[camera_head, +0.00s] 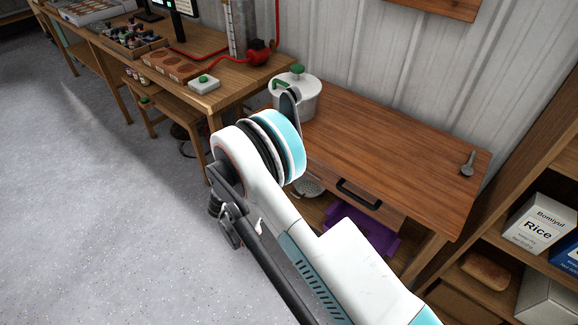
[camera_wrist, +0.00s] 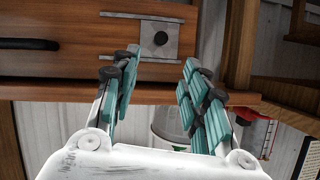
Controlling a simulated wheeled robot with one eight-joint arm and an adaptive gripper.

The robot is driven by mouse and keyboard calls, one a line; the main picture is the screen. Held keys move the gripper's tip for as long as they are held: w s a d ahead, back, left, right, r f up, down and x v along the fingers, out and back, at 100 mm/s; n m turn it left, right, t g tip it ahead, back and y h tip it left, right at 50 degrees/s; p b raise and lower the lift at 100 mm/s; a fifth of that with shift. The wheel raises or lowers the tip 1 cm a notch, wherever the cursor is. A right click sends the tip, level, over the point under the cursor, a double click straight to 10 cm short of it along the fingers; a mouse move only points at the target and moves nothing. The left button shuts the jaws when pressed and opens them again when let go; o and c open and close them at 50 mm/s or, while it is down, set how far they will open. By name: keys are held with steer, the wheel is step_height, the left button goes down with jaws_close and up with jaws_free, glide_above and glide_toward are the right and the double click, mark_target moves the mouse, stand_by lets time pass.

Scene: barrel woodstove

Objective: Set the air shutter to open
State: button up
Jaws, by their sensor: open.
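A grey metal plate with a round knob (camera_wrist: 161,38) is fixed to a wooden front in the wrist view; it may be the air shutter, but its setting cannot be told. My gripper (camera_wrist: 160,64) is open and empty, with its teal-padded fingers pointing toward the plate. The fingertips lie below the knob in the picture, one to each side; the remaining distance is unclear. No barrel stove is recognisable in either view.
A wooden table (camera_head: 400,130) with a dark-handled drawer (camera_head: 358,193) carries a white pot (camera_head: 297,100) and a small metal tool (camera_head: 467,163). A purple object (camera_head: 362,233) sits below. Floor at left is clear.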

steer(key=b+x, duration=0.4)
steer(key=x, duration=0.9)
steer(key=shift+w+f, duration=0.25)
steer(key=shift+f, duration=0.1)
steer(key=shift+d, duration=0.1)
jaws_close()
